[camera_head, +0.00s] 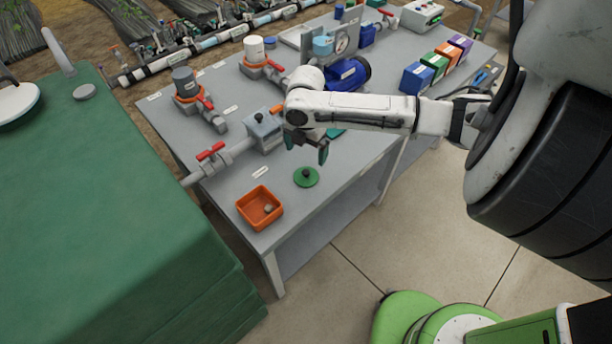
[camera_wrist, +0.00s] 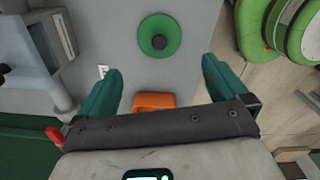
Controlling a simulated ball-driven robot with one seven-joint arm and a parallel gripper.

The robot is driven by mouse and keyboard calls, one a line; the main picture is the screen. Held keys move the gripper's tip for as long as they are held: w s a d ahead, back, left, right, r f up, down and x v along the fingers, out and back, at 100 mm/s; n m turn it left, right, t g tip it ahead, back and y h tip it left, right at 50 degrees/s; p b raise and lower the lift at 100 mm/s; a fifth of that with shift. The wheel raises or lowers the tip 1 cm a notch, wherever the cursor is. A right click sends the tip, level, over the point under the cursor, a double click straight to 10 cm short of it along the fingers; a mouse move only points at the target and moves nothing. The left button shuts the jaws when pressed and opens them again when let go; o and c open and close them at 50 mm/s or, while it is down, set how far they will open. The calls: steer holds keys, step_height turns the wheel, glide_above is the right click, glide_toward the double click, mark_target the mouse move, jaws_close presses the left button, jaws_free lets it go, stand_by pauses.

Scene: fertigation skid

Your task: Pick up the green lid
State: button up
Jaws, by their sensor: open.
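The green lid (camera_head: 306,177) is a round disc with a dark knob, lying flat on the grey table near its front edge. It also shows in the wrist view (camera_wrist: 160,35), ahead of my fingers and roughly centred between them. My gripper (camera_head: 307,146) is above the table, a little above and behind the lid in the head view. Its two green fingers (camera_wrist: 160,85) are spread wide apart with nothing between them. The gripper does not touch the lid.
A valve box (camera_head: 264,131) and pipe with red handle are behind. A blue motor (camera_head: 347,74) stands further right. The large green tank (camera_head: 90,200) fills the left.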

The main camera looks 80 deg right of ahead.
glide_above(307, 170)
steer(key=f, duration=0.5)
steer(key=shift+w+a, duration=0.1)
steer(key=shift+a, duration=0.2)
steer(key=shift+d+f+p, duration=0.15)
steer(key=shift+f+p, duration=0.25)
steer(key=shift+f, duration=1)
steer(key=shift+d+f+p, duration=0.1)
steer(key=shift+f+p, duration=0.25)
steer(key=shift+f, duration=1.05)
steer(key=shift+c, duration=0.3)
steer(key=c, duration=0.8)
steer(key=shift+r, duration=0.1)
steer(key=shift+c, duration=0.2)
